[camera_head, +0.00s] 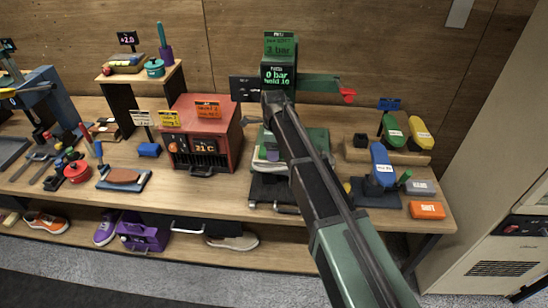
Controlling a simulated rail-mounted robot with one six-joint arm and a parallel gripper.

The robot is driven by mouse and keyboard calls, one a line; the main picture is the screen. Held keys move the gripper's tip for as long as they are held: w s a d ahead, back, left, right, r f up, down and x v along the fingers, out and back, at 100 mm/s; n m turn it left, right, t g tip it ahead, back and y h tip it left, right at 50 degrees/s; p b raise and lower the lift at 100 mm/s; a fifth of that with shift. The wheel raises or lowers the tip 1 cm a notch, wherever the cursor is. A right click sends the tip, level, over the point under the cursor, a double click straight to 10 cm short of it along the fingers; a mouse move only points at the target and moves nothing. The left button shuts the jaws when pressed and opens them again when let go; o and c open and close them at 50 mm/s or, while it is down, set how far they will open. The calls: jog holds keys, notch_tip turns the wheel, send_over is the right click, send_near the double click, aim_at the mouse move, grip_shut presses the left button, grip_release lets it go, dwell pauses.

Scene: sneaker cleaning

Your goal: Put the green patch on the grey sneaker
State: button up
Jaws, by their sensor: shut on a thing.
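I cannot make out a green patch. A dark grey shoe with a pale sole (232,242) lies on the lower shelf, partly under the table edge; I cannot tell if it is the grey sneaker. Behind the arm, a green press (318,138) with a display reading "0 bar" stands on the table. Small pale and purple shapes (272,155) show beside the arm there, too small and covered to name.
A red oven-like box (203,135) stands left of the press. An orange sneaker (46,222) and a purple shoe (106,229) are on the lower shelf.

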jog(key=shift+p, duration=0.3)
jog(key=shift+f, duration=0.3)
jog(key=o, duration=1)
jog(key=shift+r, duration=0.1)
jog(key=shift+c, duration=0.2)
notch_tip(320, 180, up, 12)
jog(key=p, duration=1.2)
jog(key=shift+r, duration=0.15)
